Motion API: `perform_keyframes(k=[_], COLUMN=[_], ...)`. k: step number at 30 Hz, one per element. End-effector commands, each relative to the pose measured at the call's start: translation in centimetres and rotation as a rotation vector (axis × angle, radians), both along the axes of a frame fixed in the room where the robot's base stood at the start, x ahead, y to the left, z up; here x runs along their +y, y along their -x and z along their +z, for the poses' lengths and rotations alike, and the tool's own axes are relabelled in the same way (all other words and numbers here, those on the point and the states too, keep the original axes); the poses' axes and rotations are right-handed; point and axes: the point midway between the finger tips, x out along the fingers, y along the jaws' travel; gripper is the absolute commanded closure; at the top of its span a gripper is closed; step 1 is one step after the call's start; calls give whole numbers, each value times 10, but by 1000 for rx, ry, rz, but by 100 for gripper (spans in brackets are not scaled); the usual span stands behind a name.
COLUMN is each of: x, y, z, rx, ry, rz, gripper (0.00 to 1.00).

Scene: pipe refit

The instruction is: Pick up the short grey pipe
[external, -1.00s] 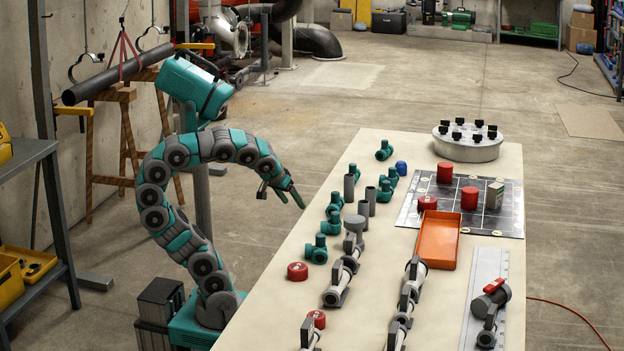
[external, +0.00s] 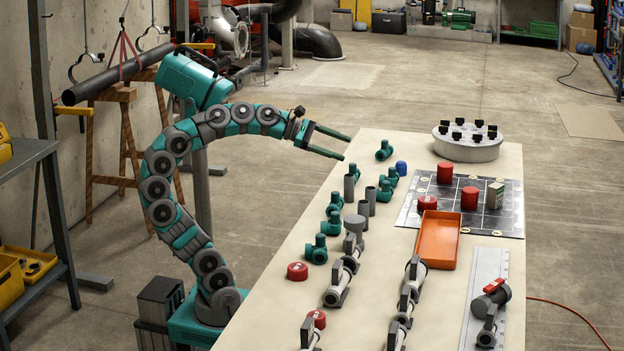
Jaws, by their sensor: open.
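Three plain grey pipe pieces stand upright close together on the table: a back left pipe (external: 349,189), a back right pipe (external: 370,199) and a front pipe (external: 363,216). The front one looks a little shorter, but I cannot tell for sure which is the short grey pipe. My gripper (external: 346,148) is open and empty, its two fingers pointing right. It is raised near the table's far left edge, beyond the pipes and apart from them in the picture.
Teal fittings (external: 385,190) stand close around the pipes, and a teal fitting (external: 384,151) lies near the gripper. A blue cap (external: 401,168), an orange tray (external: 438,251) and grey valve assemblies (external: 341,281) share the table (external: 440,330). Red caps (external: 297,271) lie nearer.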

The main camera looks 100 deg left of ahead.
Motion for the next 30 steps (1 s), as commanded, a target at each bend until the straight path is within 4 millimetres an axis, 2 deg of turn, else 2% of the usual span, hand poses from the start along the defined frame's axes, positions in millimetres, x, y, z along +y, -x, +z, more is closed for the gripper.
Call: perform_keyframes(k=[9,15,24,30], x=[33,48,59,60], y=[6,15,23,16], z=[-64,-93,-105,-110], rx=[17,-6,-56,-59], ry=[290,429,524,529], rz=[40,46,48,45], gripper=[26,26,26,26])
